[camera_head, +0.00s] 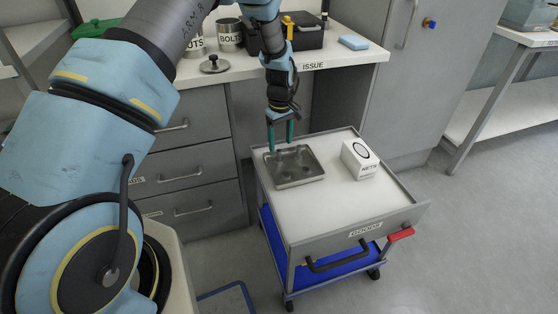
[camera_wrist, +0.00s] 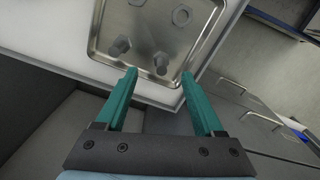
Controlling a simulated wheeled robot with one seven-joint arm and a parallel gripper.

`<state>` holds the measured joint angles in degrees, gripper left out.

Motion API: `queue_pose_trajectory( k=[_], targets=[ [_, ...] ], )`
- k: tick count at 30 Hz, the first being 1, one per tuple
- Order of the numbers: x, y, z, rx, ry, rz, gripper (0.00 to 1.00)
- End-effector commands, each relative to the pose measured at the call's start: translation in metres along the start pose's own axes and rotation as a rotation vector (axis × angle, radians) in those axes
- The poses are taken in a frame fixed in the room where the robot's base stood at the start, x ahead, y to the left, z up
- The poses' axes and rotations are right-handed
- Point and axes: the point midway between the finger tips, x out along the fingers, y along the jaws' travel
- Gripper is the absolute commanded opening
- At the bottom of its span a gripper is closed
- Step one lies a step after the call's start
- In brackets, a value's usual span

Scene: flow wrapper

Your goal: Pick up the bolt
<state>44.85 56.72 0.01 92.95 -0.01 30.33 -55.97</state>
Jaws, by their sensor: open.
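A shallow metal tray (camera_head: 302,184) sits at the far left of the cart top; its rim also shows in the wrist view (camera_wrist: 93,45). In the wrist view two grey bolts lie in the tray, one bolt (camera_wrist: 121,45) to the left and another bolt (camera_wrist: 160,63) nearer the middle. My gripper (camera_head: 280,146) points down over the far left part of the tray. In the wrist view its green fingers (camera_wrist: 158,73) are apart with nothing between them, and the second bolt shows just beyond the gap.
A ring-shaped part (camera_wrist: 182,16) lies in the tray. A white box marked NETS (camera_head: 358,160) stands right of the tray on the cart (camera_head: 325,215), whose near top is clear. Behind is a bench (camera_head: 350,60) with pots, a black case (camera_head: 300,38) and a blue block (camera_head: 354,43).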

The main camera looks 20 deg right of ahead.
Motion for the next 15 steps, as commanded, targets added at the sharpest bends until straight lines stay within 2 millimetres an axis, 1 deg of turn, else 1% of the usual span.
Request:
queue_pose_trajectory(
  k=[5,12,15],
  targets=[
    [0.018,-0.002,-0.002,0.000,-0.001,-0.001,0.70],
    [0.052,-0.003,-0.004,0.002,-0.001,-0.001,0.70],
    [0.061,-0.003,-0.005,0.001,-0.001,-0.001,0.70]
  ],
)
